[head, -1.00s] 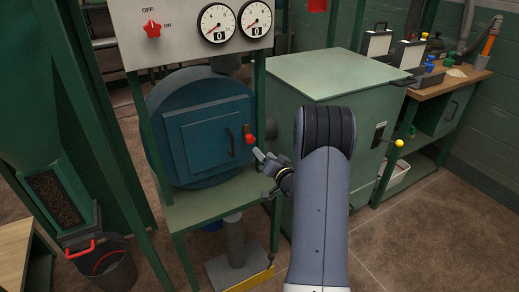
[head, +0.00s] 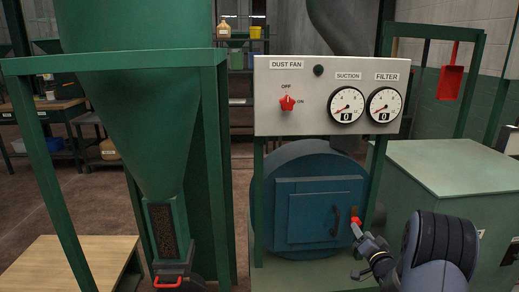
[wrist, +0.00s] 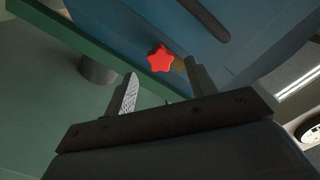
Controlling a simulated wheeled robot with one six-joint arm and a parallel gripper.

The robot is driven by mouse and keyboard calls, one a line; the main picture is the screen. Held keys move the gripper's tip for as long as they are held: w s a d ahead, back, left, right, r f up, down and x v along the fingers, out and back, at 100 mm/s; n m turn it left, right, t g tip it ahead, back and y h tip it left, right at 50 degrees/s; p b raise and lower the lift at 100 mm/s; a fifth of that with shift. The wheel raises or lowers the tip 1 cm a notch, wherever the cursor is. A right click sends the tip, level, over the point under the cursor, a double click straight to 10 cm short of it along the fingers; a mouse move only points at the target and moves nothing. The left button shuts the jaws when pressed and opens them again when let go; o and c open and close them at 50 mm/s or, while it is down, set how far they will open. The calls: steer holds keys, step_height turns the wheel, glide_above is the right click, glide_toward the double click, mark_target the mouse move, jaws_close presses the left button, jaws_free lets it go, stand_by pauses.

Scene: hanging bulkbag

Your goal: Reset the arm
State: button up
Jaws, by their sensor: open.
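My gripper (head: 362,237) is at the lower right in the head view, in front of the blue fan housing and close to a small red knob (head: 356,222). In the wrist view my gripper (wrist: 162,84) has its two fingers apart, with nothing between them. The red star-shaped knob (wrist: 160,59) shows just beyond the fingertips there. I cannot tell whether a finger touches it. My arm reaches in from the lower right of the head view.
A grey panel (head: 280,90) carries a red dust fan switch (head: 287,103), a suction gauge (head: 346,104) and a filter gauge (head: 384,104). A green hopper (head: 140,110) in a green frame stands left. A green cabinet (head: 450,165) stands right. A wooden table (head: 70,262) is at lower left.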

steer(key=w, duration=0.4)
steer(key=shift+w+a, duration=0.1)
steer(key=shift+w, duration=0.05)
